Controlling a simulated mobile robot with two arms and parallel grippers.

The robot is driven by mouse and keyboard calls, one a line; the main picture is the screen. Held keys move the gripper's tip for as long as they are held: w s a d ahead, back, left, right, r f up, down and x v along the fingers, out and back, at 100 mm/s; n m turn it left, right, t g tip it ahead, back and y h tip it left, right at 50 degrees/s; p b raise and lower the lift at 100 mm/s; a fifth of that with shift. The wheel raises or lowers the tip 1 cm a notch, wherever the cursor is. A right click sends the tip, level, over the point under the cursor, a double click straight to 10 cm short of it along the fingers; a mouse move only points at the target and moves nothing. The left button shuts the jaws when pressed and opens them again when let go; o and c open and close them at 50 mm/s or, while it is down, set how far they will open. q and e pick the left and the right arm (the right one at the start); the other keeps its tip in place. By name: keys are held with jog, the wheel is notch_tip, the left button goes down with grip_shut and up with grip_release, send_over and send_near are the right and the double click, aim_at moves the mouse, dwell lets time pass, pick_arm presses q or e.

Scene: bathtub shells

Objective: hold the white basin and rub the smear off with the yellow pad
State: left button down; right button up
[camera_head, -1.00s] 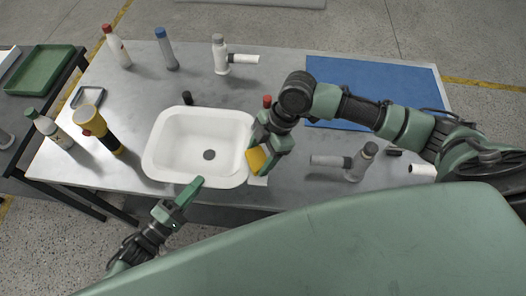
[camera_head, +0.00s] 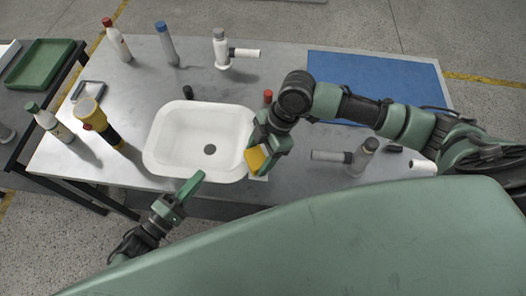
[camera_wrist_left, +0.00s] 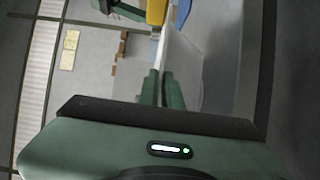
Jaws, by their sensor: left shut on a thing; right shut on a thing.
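The white basin (camera_head: 165,167) stands on the metal table, its drain a dark disc in the floor. My left gripper (camera_head: 198,178) is at the basin's near rim, shut on it. In the left wrist view the green fingers (camera_wrist_left: 157,88) close on the pale basin wall (camera_wrist_left: 182,62). My right gripper (camera_head: 262,150) is shut on the yellow pad (camera_head: 256,159), at the basin's right rim. The pad also shows at the top of the left wrist view (camera_wrist_left: 156,10). I cannot make out a smear on the basin's visible inside.
A yellow-black flashlight (camera_head: 98,122) and a white bottle (camera_head: 49,121) stand left of the basin. Several bottles stand behind it. A blue mat (camera_head: 375,75) lies at the back right. Pipe parts (camera_head: 362,157) lie right of my right gripper.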

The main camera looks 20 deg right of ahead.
pick_arm(q)
jog(key=shift+f, duration=0.2)
pick_arm(e)
jog(key=shift+w+a, duration=0.45)
jog(key=shift+a, duration=0.35)
jog(key=shift+s+d, duration=0.4)
jog(key=shift+d, duration=0.35)
jog(key=shift+s+d, duration=0.35)
jog(key=shift+d, duration=0.4)
jog(key=shift+r, duration=4.05)
pick_arm(q)
jog(key=c, duration=1.5)
grip_release()
jog(key=shift+r, duration=0.1)
